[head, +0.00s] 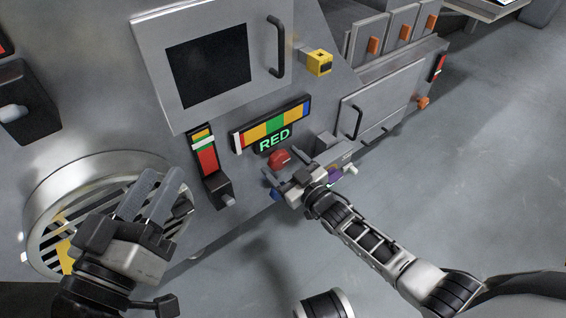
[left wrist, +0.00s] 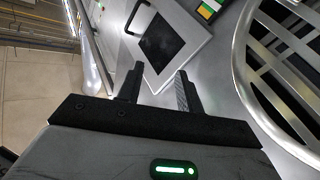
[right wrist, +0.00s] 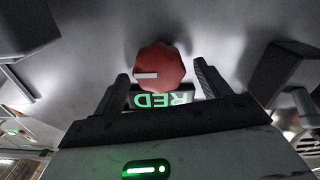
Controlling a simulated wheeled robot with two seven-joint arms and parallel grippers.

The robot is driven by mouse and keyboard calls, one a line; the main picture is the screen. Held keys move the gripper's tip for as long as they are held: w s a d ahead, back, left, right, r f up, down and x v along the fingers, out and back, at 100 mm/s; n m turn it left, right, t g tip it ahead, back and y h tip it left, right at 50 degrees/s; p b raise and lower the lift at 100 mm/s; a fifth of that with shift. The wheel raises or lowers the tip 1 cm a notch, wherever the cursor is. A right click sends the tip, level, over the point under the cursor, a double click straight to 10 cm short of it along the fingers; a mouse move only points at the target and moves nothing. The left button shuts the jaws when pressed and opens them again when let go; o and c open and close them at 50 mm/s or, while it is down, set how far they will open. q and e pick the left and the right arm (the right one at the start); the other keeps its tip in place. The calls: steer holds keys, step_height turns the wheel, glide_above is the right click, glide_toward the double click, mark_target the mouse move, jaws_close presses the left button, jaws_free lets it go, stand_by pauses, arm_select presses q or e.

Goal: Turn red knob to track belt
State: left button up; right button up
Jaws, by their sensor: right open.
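The red knob (head: 279,158) sits on the grey machine panel, just below a black label with green letters "RED" (head: 274,139). In the right wrist view the knob (right wrist: 160,70) is a faceted red disc with a pale mark, between and slightly beyond my fingertips. My right gripper (head: 282,180) is open around or just in front of the knob; contact cannot be told. A multicoloured bar (head: 271,124) is above the label. My left gripper (head: 150,195) is open and empty, in front of the round grated vent.
A vertical red and green gauge (head: 204,152) is left of the knob. A dark screen door (head: 208,66) with a handle is above. A yellow block (head: 319,63) juts out at upper right. The round vent (head: 50,190) is at left. Grey floor is clear at right.

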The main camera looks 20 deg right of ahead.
steer(key=c, duration=1)
steer(key=shift+o, duration=0.2)
